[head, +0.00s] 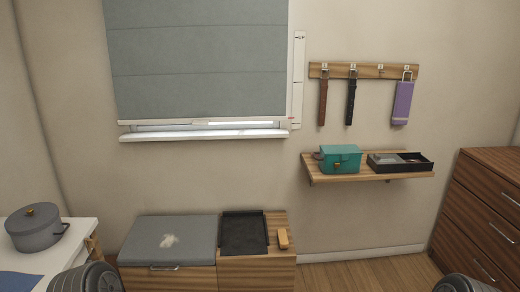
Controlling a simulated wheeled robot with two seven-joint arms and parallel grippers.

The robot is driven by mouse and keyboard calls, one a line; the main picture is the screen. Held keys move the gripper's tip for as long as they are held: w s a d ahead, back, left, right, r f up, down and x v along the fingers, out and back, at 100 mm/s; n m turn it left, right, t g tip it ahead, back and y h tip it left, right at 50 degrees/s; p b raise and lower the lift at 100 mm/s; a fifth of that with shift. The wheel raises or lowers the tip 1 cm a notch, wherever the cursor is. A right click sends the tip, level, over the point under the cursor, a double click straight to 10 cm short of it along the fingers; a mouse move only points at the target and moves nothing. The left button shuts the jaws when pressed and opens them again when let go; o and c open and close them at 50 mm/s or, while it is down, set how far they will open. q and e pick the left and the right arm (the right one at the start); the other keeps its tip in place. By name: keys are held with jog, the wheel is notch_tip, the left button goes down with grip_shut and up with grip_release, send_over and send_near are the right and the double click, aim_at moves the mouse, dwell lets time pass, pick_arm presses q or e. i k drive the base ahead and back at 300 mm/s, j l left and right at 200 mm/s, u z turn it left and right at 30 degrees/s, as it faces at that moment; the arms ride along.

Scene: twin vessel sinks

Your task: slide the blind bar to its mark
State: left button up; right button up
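The grey fabric blind (200,60) hangs over the window at the upper left. Its pale blind bar (160,122) runs along the bottom edge, a little above the white sill (205,135), with a narrow bright gap between. A white upright strip (298,80) is on the wall just right of the blind, with small dark ticks. A small reddish mark (291,118) shows near its lower left edge, about level with the bar. Neither gripper shows; only dark rounded parts of my arms enter at the bottom left and bottom right corners.
Below the window stands a wooden bench with a grey cushion (168,240), black tray (244,232) and wooden block (283,238). A wall shelf (370,177) holds a teal box (341,158) and black tray (400,162). A pot (35,229) is at left, a dresser (485,210) at right.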

aim_at(195, 99)
jog(key=i, duration=1.55)
jog(key=z, duration=0.4)
